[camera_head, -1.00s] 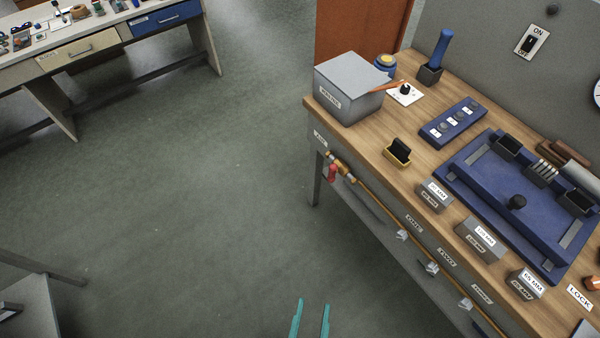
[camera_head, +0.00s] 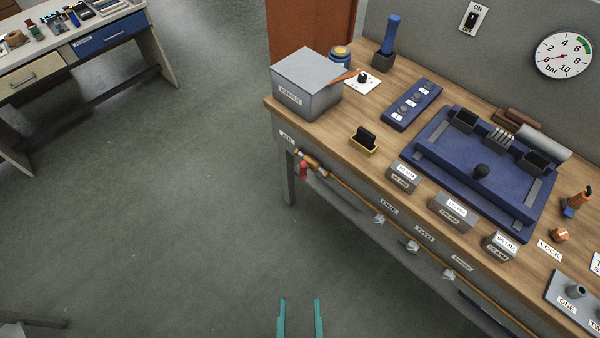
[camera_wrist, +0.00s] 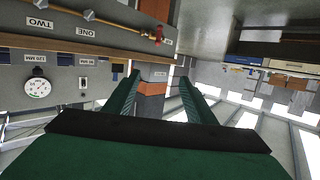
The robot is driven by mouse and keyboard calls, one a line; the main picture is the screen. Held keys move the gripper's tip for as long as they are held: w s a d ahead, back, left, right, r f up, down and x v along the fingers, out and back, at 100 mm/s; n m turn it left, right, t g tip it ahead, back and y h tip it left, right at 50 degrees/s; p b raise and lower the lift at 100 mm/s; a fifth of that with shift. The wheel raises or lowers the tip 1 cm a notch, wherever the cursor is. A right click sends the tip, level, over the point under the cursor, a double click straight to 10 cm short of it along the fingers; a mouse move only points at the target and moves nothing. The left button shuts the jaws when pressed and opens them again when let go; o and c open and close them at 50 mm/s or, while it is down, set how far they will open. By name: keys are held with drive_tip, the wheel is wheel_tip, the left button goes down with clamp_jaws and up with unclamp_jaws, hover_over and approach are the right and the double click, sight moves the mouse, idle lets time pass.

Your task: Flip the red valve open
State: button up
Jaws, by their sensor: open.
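The red valve (camera_head: 304,170) is a small red handle on the brass pipe (camera_head: 345,188) along the front of the workbench, near its left end below the AIR label. It hangs down from the pipe. In the wrist view the red valve (camera_wrist: 158,36) shows near the top centre, at the pipe's end. My gripper (camera_head: 301,302) has two teal fingers, apart and empty, low in the head view over the floor. It is well short of the valve. In the wrist view my gripper (camera_wrist: 158,80) is open with nothing between the fingers.
The workbench (camera_head: 385,165) carries a grey box (camera_head: 307,85), a blue fixture (camera_head: 470,190) and labelled blocks. A pressure gauge (camera_head: 563,55) is on the back panel. Several fittings hang along the pipe. Another bench (camera_head: 90,70) stands at upper left. The floor (camera_head: 180,220) between is clear.

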drive_tip(key=shift+w+f, duration=0.1)
drive_tip(key=shift+f, duration=0.05)
drive_tip(key=c, duration=0.5)
drive_tip(key=shift+w+f+m, duration=0.15)
drive_tip(key=shift+f+m, duration=0.15)
drive_tip(key=shift+f, duration=0.05)
drive_tip(key=c, duration=0.5)
drive_tip(key=w+f+m, duration=0.2)
drive_tip(key=w+f+m+t, duration=0.1)
drive_tip(key=w+f, duration=0.1)
drive_tip(key=f, duration=0.1)
drive_tip(key=w+d+f+m, duration=0.1)
drive_tip(key=w+f+m, duration=0.1)
drive_tip(key=shift+f+m+t, duration=0.3)
clamp_jaws()
drive_tip(key=w+d+f+m+t, duration=0.1)
drive_tip(key=w+f+m, duration=0.2)
drive_tip(key=w+m, duration=0.2)
drive_tip(key=w+d+f+m+t, duration=0.1)
drive_tip(key=w+f+m, duration=0.2)
drive_tip(key=w, duration=0.8)
drive_tip(key=w+d+f+m+t, duration=0.1)
drive_tip(key=w+f+m+t, duration=0.1)
drive_tip(key=w+m, duration=0.5)
drive_tip(key=shift+w+d+f+h, duration=0.2)
drive_tip(key=shift+w+f+h, duration=0.2)
drive_tip(key=shift+w+f, duration=0.3)
